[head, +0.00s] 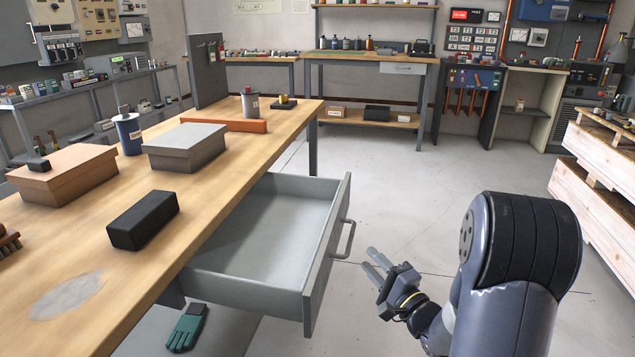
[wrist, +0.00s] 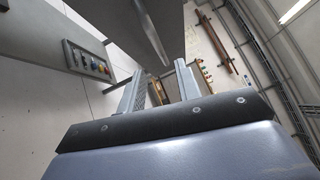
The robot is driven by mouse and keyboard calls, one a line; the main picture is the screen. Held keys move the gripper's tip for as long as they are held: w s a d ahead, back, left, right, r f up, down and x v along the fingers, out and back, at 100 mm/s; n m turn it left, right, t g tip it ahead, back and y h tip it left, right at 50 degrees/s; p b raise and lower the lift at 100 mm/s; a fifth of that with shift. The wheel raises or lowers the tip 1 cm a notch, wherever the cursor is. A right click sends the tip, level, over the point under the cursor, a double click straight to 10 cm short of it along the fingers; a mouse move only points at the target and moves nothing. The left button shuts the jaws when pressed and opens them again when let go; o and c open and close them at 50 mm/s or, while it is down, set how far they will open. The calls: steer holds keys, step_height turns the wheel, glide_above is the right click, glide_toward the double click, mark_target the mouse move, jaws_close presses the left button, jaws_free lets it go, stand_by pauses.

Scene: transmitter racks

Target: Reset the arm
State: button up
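My gripper (head: 377,265) is in the head view, just right of the open grey drawer (head: 262,283) and its handle (head: 345,240). Its two fingers are apart, with nothing seen between them. My arm bends down at the right of the picture. In the wrist view the gripper's two fingers (wrist: 155,88) also stand apart. A grey edge runs above them there, and I cannot tell what it belongs to.
The drawer sticks out empty from the wooden workbench (head: 225,155). On the bench are a black block (head: 142,220), a grey box (head: 185,147) and a brown box (head: 66,176). A green glove (head: 187,328) lies below. A pallet stack (head: 598,165) stands right. The middle floor is clear.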

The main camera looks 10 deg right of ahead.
mark_target(351, 238)
steer(key=b+x, duration=0.1)
steer(key=x, duration=0.7)
steer(key=shift+w+a+b, duration=0.15)
steer(key=shift+w+b, duration=0.1)
steer(key=shift+b, duration=0.1)
steer(key=shift+w+a+r, duration=0.1)
steer(key=shift+w+a, duration=0.15)
steer(key=shift+a, duration=0.05)
steer(key=shift+r, duration=0.1)
